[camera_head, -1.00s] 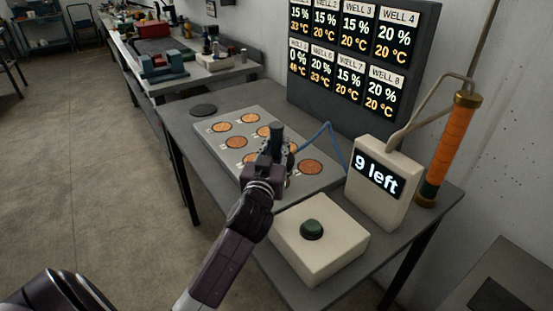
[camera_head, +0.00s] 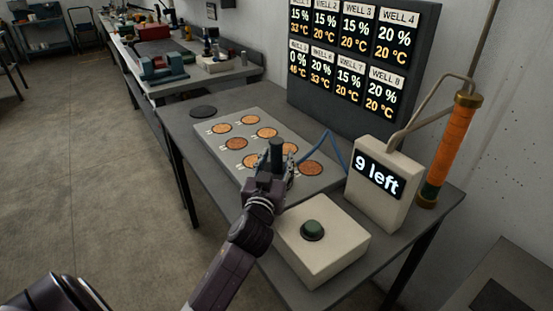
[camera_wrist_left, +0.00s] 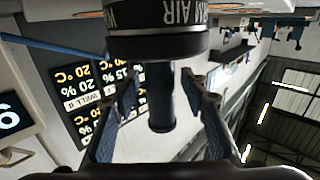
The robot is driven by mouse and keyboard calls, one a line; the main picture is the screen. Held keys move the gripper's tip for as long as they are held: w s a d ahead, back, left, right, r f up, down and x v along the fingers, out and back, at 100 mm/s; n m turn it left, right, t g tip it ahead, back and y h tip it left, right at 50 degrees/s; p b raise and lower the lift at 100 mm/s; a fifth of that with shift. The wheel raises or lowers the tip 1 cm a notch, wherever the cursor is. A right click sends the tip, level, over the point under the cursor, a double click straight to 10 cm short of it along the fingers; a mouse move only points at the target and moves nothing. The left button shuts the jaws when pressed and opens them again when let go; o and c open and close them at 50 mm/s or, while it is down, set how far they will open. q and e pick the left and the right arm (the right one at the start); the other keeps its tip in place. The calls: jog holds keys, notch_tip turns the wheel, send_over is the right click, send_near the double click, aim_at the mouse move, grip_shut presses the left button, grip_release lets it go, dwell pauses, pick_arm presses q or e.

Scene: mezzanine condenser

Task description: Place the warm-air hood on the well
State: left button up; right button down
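The warm-air hood shows in the left wrist view as a dark round body (camera_wrist_left: 158,42) with pale lettering and a narrower black handle (camera_wrist_left: 161,105). In the head view its dark upright handle (camera_head: 276,151) rises at my left gripper (camera_head: 272,163), over the near part of the grey well plate (camera_head: 223,152). The fingers stand on both sides of the handle with gaps visible, so the gripper looks open around it. Several orange-brown wells, such as one at the right (camera_head: 311,168), are uncovered. The gripper hides the hood's base and its contact with the plate. My right gripper is not in view.
A display reading "9 left" (camera_head: 379,180) and an orange cylinder (camera_head: 450,150) stand to the right. A blue hose (camera_head: 334,147) runs behind. The well readout board (camera_head: 355,60) is at the back.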

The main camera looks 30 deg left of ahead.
pick_arm(q)
jog(key=shift+s+r, duration=0.1)
jog(key=shift+r, duration=0.05)
jog(key=v, duration=1.2)
dwell(0.3)
